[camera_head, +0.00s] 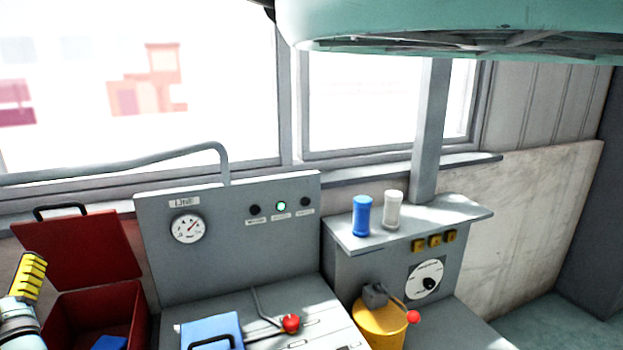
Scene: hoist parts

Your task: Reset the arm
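At the lower left edge, a pale grey-blue rounded piece, which looks like part of my arm, is cut off by the picture's edge. A yellow ridged piece (28,275) stands just above it; I cannot tell whether the two are joined. My gripper's fingers do not show, so I cannot see whether it is open or holding anything.
An open red box (80,312) holds something blue. Beside it, a grey console (240,230) has a gauge, a lit green lamp and a red-knobbed lever (291,323). Blue (361,216) and white (393,210) cylinders stand on the right-hand cabinet (450,215), behind a yellow drum (380,325).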

